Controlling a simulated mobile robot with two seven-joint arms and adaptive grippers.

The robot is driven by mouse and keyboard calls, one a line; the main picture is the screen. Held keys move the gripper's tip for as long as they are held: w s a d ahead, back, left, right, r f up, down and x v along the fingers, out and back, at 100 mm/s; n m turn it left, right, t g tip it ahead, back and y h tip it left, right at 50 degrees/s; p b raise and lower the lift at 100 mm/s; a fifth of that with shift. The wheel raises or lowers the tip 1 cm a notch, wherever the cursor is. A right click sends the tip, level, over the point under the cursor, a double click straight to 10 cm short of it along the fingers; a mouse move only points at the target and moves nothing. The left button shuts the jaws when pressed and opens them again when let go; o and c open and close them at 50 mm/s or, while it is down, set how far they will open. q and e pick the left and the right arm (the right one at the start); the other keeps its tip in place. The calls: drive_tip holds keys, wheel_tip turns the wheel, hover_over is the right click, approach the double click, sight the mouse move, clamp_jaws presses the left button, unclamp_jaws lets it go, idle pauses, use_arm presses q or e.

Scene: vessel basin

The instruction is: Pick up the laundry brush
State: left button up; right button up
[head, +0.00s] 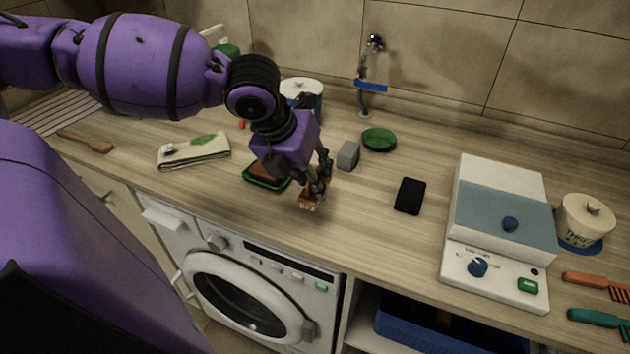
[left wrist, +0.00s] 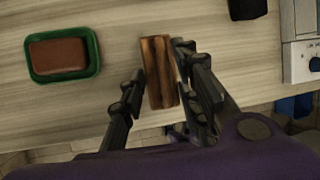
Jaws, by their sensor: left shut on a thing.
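The laundry brush (head: 307,205) is a small brown wooden block with pale bristles facing down in the head view. My left gripper (head: 318,185) is shut on it near the front edge of the counter. In the left wrist view the brush's wooden back (left wrist: 158,72) lies between the two dark fingers of my left gripper (left wrist: 160,90). Whether the bristles touch the counter or hang just above it I cannot tell. My right gripper is not in view.
A green dish (head: 250,182) with a brown block stands left of the brush. A grey block (head: 348,155), a green bowl (head: 379,139) and a black phone-like slab (head: 410,196) lie behind and right. A white appliance (head: 495,220) stands further right. A folded cloth (head: 194,150) lies left.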

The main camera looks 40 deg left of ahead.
use_arm(q)
drive_tip(key=s+a+r+p, duration=0.1)
drive_tip(key=s+r+p, duration=0.5)
drive_tip(key=s, duration=0.6)
wheel_tip(320, 180, up, 2)
drive_tip(key=shift+a+r, duration=0.2)
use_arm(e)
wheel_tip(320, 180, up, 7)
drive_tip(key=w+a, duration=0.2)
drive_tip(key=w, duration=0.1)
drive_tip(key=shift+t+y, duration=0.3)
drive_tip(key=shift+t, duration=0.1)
use_arm(q)
drive_tip(key=shift+s, duration=0.1)
